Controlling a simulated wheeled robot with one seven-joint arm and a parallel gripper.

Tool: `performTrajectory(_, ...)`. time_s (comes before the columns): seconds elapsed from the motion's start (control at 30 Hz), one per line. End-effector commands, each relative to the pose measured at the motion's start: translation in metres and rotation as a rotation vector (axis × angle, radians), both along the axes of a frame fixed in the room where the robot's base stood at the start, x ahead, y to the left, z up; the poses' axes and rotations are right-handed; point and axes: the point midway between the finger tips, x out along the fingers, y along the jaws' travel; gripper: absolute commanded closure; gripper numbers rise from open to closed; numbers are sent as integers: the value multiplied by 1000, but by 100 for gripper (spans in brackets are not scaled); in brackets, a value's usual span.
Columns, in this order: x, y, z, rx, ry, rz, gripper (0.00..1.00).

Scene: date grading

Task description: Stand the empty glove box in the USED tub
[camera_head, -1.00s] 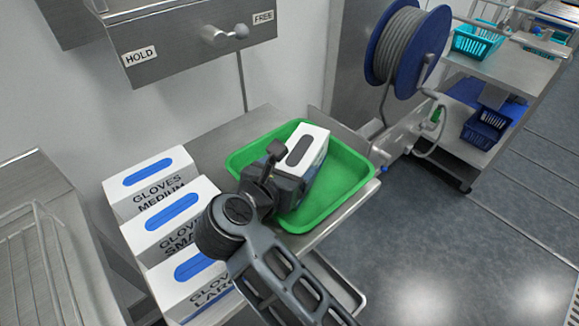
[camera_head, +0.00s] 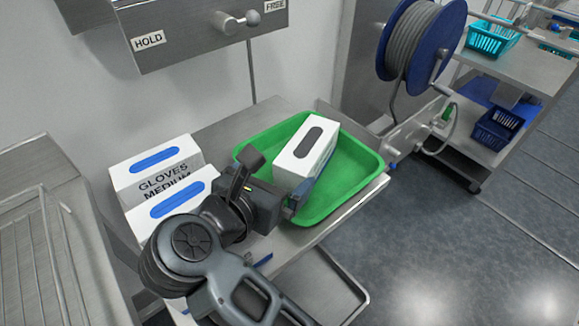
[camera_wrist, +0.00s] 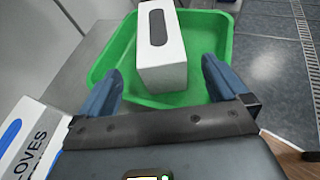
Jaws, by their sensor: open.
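The empty glove box (camera_head: 304,152), white with a dark, empty slot on top, stands slot up inside the green tub (camera_head: 347,185). It also shows in the wrist view (camera_wrist: 163,60), where its near end faces me. No USED label is readable on the tub. My gripper (camera_head: 283,197) is open at the tub's near left side, just short of the box. In the wrist view, its two blue fingers (camera_wrist: 162,72) are spread wide, with clear gaps to both sides of the box. My gripper hides part of the tub's near left rim.
Glove boxes with blue slots, one marked MEDIUM (camera_head: 157,172), stand left of my arm; another (camera_head: 170,200) is partly hidden by it. A steel cabinet with a HOLD label (camera_head: 150,40) hangs above. A hose reel (camera_head: 412,40) stands behind the tub. Open floor lies right.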

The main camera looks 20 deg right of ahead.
Motion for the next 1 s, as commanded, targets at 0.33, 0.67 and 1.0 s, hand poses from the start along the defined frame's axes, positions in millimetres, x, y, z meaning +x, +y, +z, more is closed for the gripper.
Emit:
performTrajectory(0.33, -19, 23, 12, 0, 0, 0, 0)
performTrajectory(0.67, -21, 4, 14, -63, -12, -3, 0)
performTrajectory(1.0, -69, -131, 57, -823, -11, 20, 0)
